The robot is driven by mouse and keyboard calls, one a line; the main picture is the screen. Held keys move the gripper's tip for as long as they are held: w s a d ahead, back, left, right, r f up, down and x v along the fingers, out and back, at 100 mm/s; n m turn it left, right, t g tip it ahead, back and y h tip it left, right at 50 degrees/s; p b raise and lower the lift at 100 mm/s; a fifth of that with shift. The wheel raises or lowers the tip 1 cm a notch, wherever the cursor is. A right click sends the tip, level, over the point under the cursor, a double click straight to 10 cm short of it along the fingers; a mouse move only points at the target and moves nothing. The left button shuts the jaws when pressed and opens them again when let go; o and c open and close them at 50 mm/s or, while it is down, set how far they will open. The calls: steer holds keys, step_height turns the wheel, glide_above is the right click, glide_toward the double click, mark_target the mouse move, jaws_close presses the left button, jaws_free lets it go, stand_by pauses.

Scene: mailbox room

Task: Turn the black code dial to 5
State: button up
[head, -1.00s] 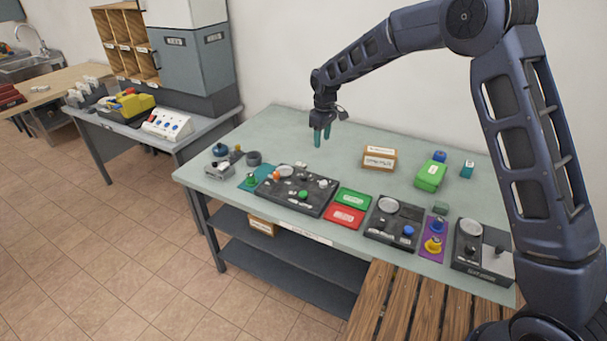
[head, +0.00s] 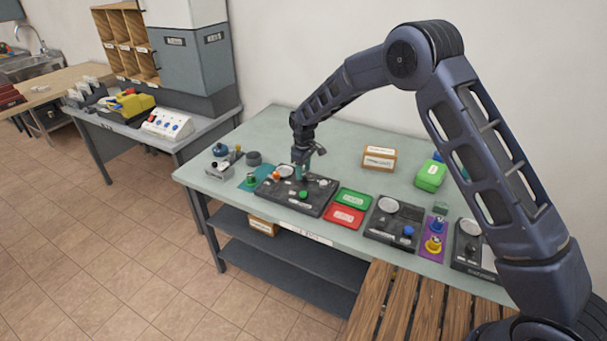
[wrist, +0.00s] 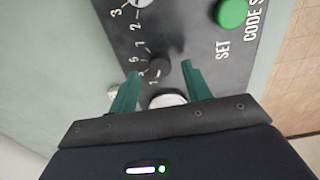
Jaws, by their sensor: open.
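The dark code panel (head: 318,208) lies on the pale green table. In the wrist view its black surface (wrist: 195,42) carries white numbers, the word SET and part of a CODE label. A small black dial (wrist: 158,68) shows between the fingertips, with numbers beside it; its exact setting is too small to tell. My gripper (head: 302,174) is low over the panel's back part. In the wrist view my gripper (wrist: 160,74) is open, its two green fingers on either side of the dial. I cannot tell whether they touch it.
A round green button (wrist: 232,12) is on the panel, right of the dial. A white-topped knob (wrist: 167,100) sits close below, between the fingers. Green (head: 353,198) and red (head: 344,217) trays lie right of the panel. A second dark panel (head: 385,231) is farther right.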

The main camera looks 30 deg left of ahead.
steer(key=shift+f, duration=0.95)
steer(key=c, duration=1)
